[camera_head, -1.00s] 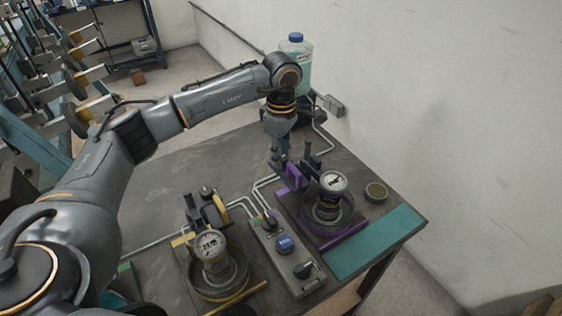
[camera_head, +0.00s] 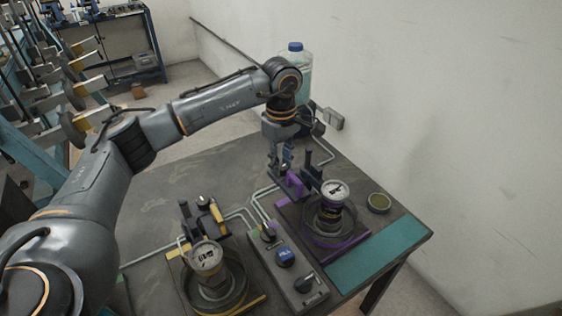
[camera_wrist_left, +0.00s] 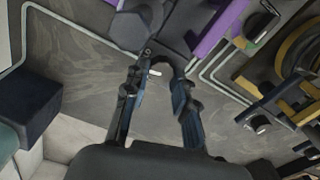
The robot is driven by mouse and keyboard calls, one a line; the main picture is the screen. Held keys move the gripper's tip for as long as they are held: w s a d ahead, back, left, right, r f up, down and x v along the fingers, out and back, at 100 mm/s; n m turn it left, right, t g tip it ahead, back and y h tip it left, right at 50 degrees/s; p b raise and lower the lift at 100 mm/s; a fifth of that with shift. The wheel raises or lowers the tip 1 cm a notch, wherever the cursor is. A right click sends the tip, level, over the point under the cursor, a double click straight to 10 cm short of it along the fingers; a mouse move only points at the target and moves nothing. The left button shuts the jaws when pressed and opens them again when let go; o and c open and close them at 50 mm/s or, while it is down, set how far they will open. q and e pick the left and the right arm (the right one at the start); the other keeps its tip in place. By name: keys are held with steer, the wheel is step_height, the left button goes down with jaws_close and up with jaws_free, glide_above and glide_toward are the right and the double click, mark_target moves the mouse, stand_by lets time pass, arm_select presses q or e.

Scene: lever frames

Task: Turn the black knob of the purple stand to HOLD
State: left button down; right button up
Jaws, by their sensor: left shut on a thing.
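The purple stand (camera_head: 350,243) is at the right of the table, with a round gauge (camera_head: 335,192) and a purple bracket (camera_head: 296,186) at its back. My left gripper (camera_head: 281,168) points down behind this bracket. In the left wrist view, its two fingers (camera_wrist_left: 156,82) are shut on the black knob (camera_wrist_left: 165,69), which has a short white mark. The fingers and bracket hide most of the knob in the head view. I cannot read any HOLD label or tell which setting the knob points to. My right gripper is not in view.
A yellow stand (camera_head: 240,303) with a gauge stands to the left. A control box (camera_head: 292,272) with knobs and a blue button lies between the stands. A bottle (camera_head: 297,68) with a blue cap stands behind my wrist. A small round tin (camera_head: 379,203) is at right.

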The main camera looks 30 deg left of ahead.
mark_target(281, 166)
arm_select(q)
steer(key=c, duration=1.4)
jaws_free()
steer(key=shift+o, duration=0.2)
step_height(281, 166, up, 12)
